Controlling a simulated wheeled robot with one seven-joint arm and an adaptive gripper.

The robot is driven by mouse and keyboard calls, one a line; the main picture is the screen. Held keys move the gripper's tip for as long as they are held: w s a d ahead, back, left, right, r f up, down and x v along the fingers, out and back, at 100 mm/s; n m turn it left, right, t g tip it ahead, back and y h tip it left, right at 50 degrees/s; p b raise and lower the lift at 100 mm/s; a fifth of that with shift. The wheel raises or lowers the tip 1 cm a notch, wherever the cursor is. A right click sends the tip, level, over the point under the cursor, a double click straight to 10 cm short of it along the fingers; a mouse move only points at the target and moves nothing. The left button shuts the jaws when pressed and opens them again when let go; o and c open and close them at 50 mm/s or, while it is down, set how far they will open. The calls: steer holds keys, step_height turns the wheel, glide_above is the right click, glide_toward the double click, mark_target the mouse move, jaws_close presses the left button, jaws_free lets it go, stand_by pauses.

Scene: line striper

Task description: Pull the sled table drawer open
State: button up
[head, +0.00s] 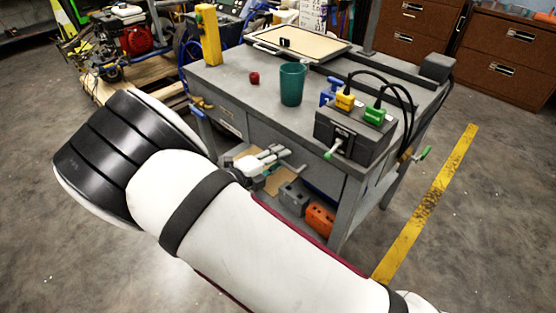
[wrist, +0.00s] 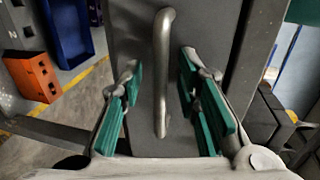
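The grey sled table (head: 225,82) stands in the middle of the head view. My gripper (wrist: 160,68) is open in the wrist view, its teal-padded fingers on either side of a grey bar handle (wrist: 162,60). The handle is mounted on a flat grey drawer front (wrist: 205,25). A gap shows between the handle and each pad; no grip is visible. In the head view my gripper (head: 280,166) is at the table's front below the top, partly hidden by my arm. The drawer looks closed, though its edges are hard to make out.
On the tabletop are a teal cup (head: 292,84), a small red object (head: 254,78) and a dark box (head: 352,135) with cables. An orange box (head: 320,220) sits on the lower shelf. A yellow floor line (head: 430,200) runs through open floor at right.

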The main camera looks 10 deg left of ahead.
steer(key=shift+c, duration=0.2)
jaws_close()
steer(key=f+p+v, duration=0.1)
steer(key=f+v, duration=0.2)
steer(key=v, duration=1)
steer(key=s+f+p+v, duration=0.1)
steer(key=f+p+v, duration=0.1)
steer(key=v, duration=1.2)
steer(key=shift+s+a+f, duration=0.2)
steer(key=shift+a+f, duration=0.25)
steer(key=shift+o, duration=0.2)
jaws_free()
steer(key=shift+s, duration=0.1)
